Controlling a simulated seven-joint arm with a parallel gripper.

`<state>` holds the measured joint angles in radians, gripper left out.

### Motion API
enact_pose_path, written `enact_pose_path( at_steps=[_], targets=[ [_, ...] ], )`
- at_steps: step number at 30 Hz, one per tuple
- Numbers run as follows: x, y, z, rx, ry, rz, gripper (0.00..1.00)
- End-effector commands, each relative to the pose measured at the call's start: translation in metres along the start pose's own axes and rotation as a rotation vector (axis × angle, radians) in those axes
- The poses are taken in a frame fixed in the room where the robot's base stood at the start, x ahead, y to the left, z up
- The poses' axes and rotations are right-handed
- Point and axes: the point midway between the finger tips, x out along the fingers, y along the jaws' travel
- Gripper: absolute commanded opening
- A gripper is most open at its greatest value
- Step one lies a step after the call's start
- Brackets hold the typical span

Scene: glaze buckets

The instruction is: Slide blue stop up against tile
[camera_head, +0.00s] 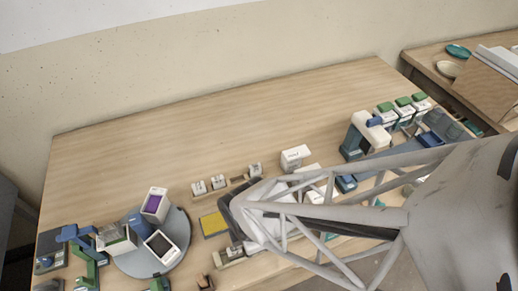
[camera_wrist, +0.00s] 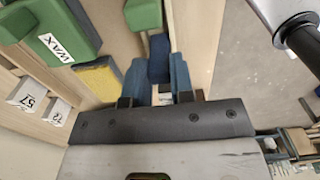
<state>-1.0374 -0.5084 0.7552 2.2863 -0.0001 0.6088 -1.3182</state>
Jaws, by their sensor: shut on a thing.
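In the wrist view my gripper (camera_wrist: 157,92) is shut on a blue piece (camera_wrist: 158,62), which seems to be the blue stop. Blue parts show on both sides of it, and I cannot tell whether they belong to the piece or to the fingertips. A small pale labelled face shows low between the fingers; I cannot tell whether it is the tile. A green block (camera_wrist: 143,14) is just beyond the blue piece. In the head view my arm hides the fingertips and the held piece. No tile can be made out for certain.
A yellow pad (camera_wrist: 97,80) and a green WAX block (camera_wrist: 62,32) lie left of my gripper in the wrist view, with numbered blocks (camera_wrist: 30,97) further left. In the head view a round grey stand (camera_head: 150,266) holds white boxes. The table's back half (camera_head: 200,130) is clear.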

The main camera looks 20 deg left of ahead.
Motion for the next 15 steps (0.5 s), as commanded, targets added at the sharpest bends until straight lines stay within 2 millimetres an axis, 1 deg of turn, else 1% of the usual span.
enact_pose_path(
  at_steps=[15],
  targets=[
    [0.000,0.000,-0.026,-0.002,0.000,0.000,0.01]
  ],
)
